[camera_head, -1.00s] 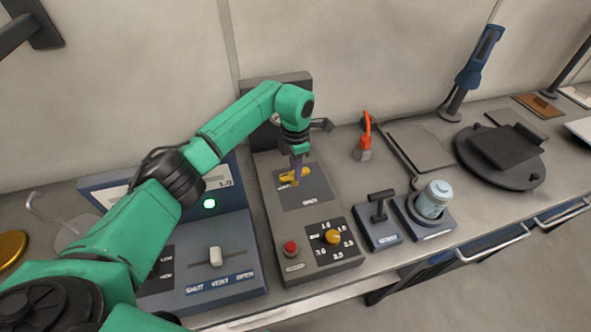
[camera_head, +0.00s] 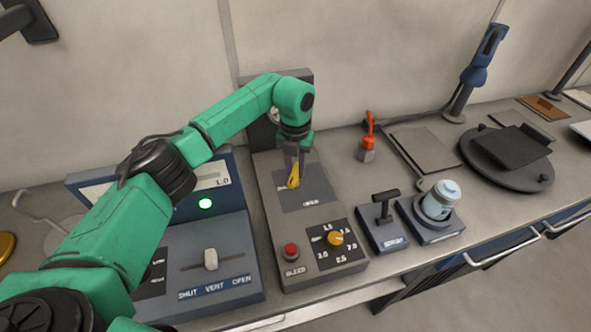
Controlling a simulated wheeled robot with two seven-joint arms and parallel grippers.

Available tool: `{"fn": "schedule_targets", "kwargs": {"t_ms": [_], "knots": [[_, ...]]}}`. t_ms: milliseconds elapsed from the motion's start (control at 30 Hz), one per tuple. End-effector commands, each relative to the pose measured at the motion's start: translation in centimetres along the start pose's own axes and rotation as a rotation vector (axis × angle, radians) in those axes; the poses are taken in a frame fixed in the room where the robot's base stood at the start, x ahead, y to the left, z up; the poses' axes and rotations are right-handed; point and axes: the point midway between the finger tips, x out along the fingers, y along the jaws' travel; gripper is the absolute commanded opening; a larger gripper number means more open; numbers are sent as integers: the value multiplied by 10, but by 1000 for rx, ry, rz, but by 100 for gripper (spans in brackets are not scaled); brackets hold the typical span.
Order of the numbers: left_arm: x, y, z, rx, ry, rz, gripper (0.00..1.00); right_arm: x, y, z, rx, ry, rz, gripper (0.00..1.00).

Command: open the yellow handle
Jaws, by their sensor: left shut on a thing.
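The yellow handle (camera_head: 293,181) sits on a dark plate (camera_head: 318,190) on top of the grey control box (camera_head: 275,220). It now points mostly toward the front of the bench. My left gripper (camera_head: 294,168) points down over it and is shut on it, with its fingers partly covering the handle's far part. White lettering shows on the plate beside and in front of the handle. My right gripper is out of view.
Nearer on the same box are a red button (camera_head: 291,251) and a yellow knob (camera_head: 335,238). A blue panel with a white slider (camera_head: 210,259) and lit green lamp stands left. A black T-handle (camera_head: 384,206) and a jar (camera_head: 440,200) stand right.

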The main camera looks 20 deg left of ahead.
Motion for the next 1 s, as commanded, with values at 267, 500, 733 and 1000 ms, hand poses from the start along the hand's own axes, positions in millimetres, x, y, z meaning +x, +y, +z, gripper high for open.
{"fn": "schedule_targets", "kwargs": {"t_ms": [267, 500, 733, 1000], "knots": [[-1, 1, 1, -253, -3, -1, 0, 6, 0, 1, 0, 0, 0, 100], [-1, 2, 0, -431, -3, -1, 0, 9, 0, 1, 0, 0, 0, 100], [-2, 2, 0, -534, -3, -2, 0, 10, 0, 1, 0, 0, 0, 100], [-2, 2, 0, -576, -4, -2, 0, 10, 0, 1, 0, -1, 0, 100]]}}
